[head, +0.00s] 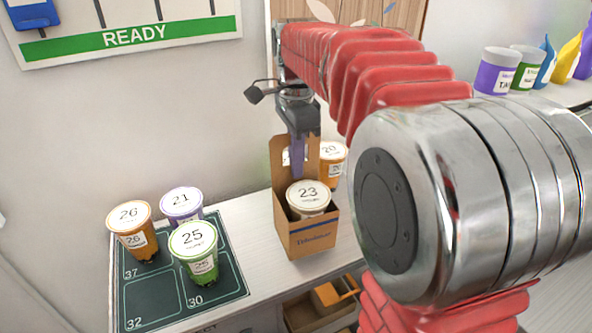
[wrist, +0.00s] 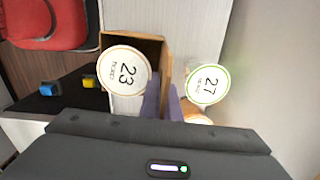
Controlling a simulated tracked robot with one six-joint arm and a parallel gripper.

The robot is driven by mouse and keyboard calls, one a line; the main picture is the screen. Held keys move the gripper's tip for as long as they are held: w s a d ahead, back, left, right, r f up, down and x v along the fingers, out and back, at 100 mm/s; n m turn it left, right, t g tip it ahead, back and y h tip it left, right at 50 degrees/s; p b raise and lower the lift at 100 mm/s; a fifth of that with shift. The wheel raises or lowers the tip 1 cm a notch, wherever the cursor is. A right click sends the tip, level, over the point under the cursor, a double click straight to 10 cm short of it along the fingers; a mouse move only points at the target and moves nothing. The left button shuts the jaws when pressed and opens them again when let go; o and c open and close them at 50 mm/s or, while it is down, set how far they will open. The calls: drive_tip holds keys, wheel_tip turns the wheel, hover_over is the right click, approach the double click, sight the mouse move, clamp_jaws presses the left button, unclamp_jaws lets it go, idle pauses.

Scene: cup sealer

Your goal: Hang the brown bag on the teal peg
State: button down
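The brown bag (head: 312,240) is an open cardboard carrier with a tall back panel, standing upright on the white counter. A cup with lid 23 (head: 308,196) sits in it. My gripper (head: 297,160) points down at the back panel, one purple finger in front of it. In the wrist view the fingers (wrist: 163,100) lie close on either side of the bag's wall (wrist: 140,42), with almost no gap, and look shut on it. The board marked READY (head: 130,36) at upper left shows dark pegs and a blue bag; I see no teal peg.
Cups 26 (head: 130,222), 21 (head: 182,203) and 25 (head: 194,244) stand on a dark numbered mat (head: 225,282) at left. An orange cup (head: 332,165) stands close behind the bag. More cups (head: 497,72) stand on the right shelf.

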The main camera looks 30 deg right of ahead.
drive_tip(key=shift+f, duration=1.1)
drive_tip(key=c, duration=2)
unclamp_jaws()
drive_tip(key=shift+f, duration=0.1)
wheel_tip(320, 180, up, 14)
drive_tip(key=shift+w+a+f, duration=0.1)
drive_tip(key=shift+w+a, duration=0.05)
